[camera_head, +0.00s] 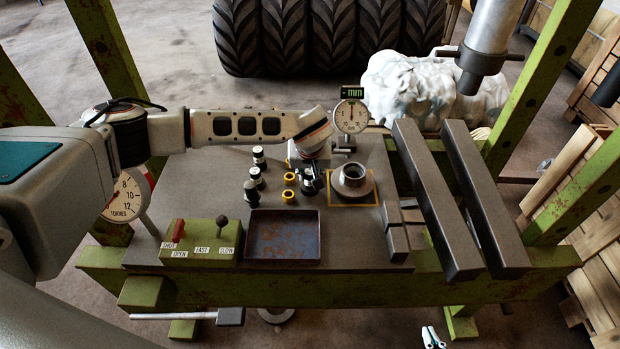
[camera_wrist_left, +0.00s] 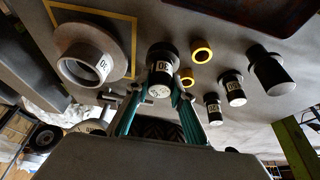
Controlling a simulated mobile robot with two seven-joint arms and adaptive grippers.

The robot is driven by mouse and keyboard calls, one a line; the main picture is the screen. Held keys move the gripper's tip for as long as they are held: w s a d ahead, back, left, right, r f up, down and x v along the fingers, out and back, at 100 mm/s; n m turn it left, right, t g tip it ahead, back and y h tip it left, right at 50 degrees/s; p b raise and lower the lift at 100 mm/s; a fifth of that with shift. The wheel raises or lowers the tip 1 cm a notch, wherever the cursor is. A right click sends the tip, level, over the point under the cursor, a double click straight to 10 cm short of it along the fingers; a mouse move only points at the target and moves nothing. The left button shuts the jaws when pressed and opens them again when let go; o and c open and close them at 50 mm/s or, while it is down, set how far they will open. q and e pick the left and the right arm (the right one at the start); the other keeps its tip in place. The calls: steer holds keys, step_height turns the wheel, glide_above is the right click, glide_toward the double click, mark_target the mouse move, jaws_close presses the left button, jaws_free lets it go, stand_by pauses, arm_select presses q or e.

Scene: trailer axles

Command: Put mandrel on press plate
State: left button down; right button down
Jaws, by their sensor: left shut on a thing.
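My left gripper (camera_head: 311,181) is over the grey plate, shut on a black-and-white mandrel. The wrist view shows its teal fingers (camera_wrist_left: 162,100) on either side of this mandrel (camera_wrist_left: 161,68), marked 30. I cannot tell whether it touches the plate. Other mandrels (camera_head: 255,176) stand in a row to its left in the head view; some also show in the wrist view (camera_wrist_left: 232,88). The grey plate (camera_head: 225,190) carries a yellow square outline (camera_head: 372,203) with a round hub (camera_head: 352,181) inside it. My right gripper (camera_head: 433,339) seems to show small at the bottom edge, its jaws unclear.
Yellow rings (camera_head: 289,178) lie left of the gripper. A rusty tray (camera_head: 284,258) and a green lever box (camera_head: 200,256) are at the front. A dial gauge (camera_head: 350,117) stands behind the hub. Two steel beams (camera_head: 435,205) lie right. The press ram (camera_head: 487,48) hangs upper right.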

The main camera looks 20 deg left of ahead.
arm_select(q)
steer(key=shift+f, duration=0.9)
steer(key=shift+f, duration=0.15)
steer(key=c, duration=1.8)
jaws_free()
steer(key=shift+o, duration=0.2)
steer(key=shift+r, duration=0.45)
steer(key=v, duration=1.1)
steer(key=shift+s+p, duration=0.3)
steer(key=shift+p, duration=0.05)
